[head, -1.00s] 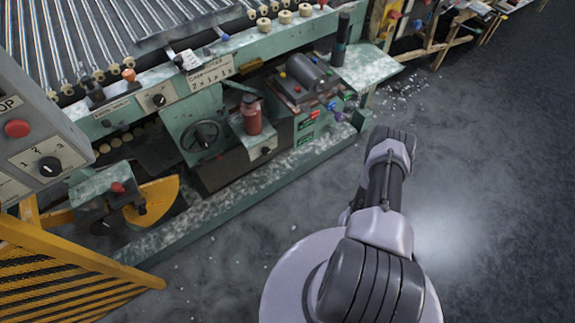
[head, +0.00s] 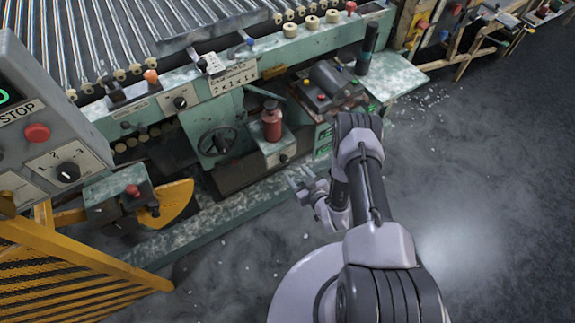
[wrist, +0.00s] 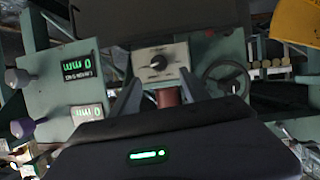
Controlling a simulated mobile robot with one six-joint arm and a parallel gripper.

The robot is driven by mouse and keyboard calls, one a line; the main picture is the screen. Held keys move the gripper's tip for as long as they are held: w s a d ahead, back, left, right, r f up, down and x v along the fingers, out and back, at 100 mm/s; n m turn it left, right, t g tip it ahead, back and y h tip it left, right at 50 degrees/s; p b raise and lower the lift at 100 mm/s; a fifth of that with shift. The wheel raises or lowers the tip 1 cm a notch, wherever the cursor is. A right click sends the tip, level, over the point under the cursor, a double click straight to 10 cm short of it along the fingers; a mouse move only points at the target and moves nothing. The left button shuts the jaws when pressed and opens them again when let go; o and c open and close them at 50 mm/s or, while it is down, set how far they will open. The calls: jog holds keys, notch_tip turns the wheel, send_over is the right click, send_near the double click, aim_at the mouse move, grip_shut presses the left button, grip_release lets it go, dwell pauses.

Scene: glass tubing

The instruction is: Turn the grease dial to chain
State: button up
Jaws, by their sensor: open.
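A small black dial (head: 283,158) on a pale plate sits on the front of the green box under a red bottle (head: 271,124); I take it to be the grease dial. In the wrist view the same dial (wrist: 158,62) shows just beyond the fingers, with markings too small to read. Its pointer setting cannot be told. My gripper (head: 303,182) is open and empty, in front of and a little below the dial in the head view. In the wrist view its fingers (wrist: 158,90) spread either side below the dial, apart from it.
A handwheel (head: 217,141) is left of the dial. Green digital displays (wrist: 82,68) are on its other side. Another dial (head: 180,102) sits on the rail, and a numbered dial (head: 68,172) on the STOP box. A yellow guard (head: 75,270) stands at left. The floor at right is open.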

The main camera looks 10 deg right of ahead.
aim_at(286, 161)
jog(key=b+x, duration=0.3)
jog(key=x, duration=0.5)
jog(key=shift+f, duration=0.25)
jog(key=shift+w, duration=0.55)
jog(key=shift+c, duration=0.4)
grip_shut()
